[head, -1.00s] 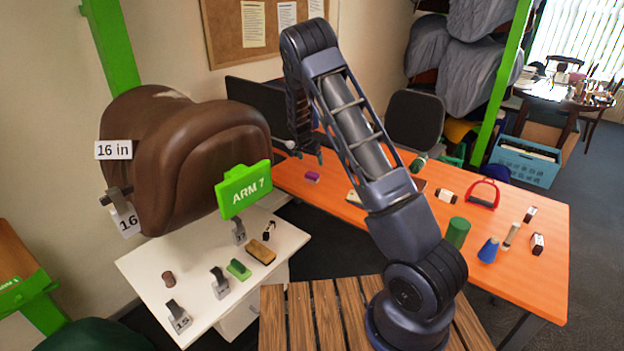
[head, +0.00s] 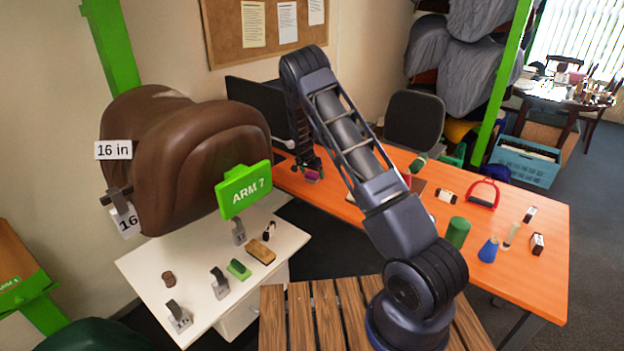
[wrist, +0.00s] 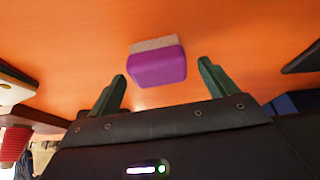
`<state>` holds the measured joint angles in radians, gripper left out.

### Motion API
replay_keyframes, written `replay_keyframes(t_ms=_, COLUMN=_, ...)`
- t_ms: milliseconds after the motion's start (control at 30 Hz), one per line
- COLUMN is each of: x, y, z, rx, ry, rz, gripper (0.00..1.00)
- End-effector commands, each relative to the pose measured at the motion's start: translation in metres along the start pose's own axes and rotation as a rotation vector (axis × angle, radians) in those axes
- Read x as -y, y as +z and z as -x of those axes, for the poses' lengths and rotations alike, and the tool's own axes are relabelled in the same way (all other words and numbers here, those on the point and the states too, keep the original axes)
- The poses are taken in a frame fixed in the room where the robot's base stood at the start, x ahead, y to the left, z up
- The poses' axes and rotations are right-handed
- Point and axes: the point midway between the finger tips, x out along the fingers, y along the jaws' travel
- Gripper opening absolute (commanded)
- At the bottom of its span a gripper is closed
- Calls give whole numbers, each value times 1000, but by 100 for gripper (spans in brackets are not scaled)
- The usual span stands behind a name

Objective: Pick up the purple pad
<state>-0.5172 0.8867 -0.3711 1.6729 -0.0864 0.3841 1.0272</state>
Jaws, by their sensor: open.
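The purple pad (wrist: 158,69) lies on the orange table in the wrist view, just beyond my fingertips and centred between them. It has a pale, tan layer along its far side. In the head view the purple pad (head: 312,175) shows small, right under my gripper (head: 308,172). My gripper (wrist: 161,78) is open, with its two green fingers apart and nothing between them. The fingers appear clear of the pad. The head view is too small to tell the exact gap.
The orange table (head: 520,250) also holds a green cylinder (head: 457,232), a blue cone (head: 488,250) and a red stirrup-like item (head: 483,194) to the right. A brown saddle (head: 200,160) and a white table (head: 140,262) stand to the left. Orange surface around the pad is clear.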

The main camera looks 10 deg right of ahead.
Motion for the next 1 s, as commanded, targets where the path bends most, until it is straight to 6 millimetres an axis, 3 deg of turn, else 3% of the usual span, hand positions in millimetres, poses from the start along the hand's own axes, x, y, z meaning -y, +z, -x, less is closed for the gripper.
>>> replay_keyframes(t_ms=100, x=0, y=-1, z=-10, rx=-1, ry=-1, rz=-1, gripper=85)
replay_keyframes(t_ms=333, x=0, y=-1, z=-11, rx=-1, ry=-1, rz=-1, gripper=83)
replay_keyframes(t_ms=567, x=0, y=-1, z=-11, rx=0, ry=-1, rz=-1, gripper=37)
replay_keyframes(t_ms=867, x=0, y=-1, z=-9, rx=-1, ry=-1, rz=-1, gripper=36)
replay_keyframes(t_ms=1000, x=0, y=-6, z=1, rx=-1, ry=-2, rz=-2, gripper=36)
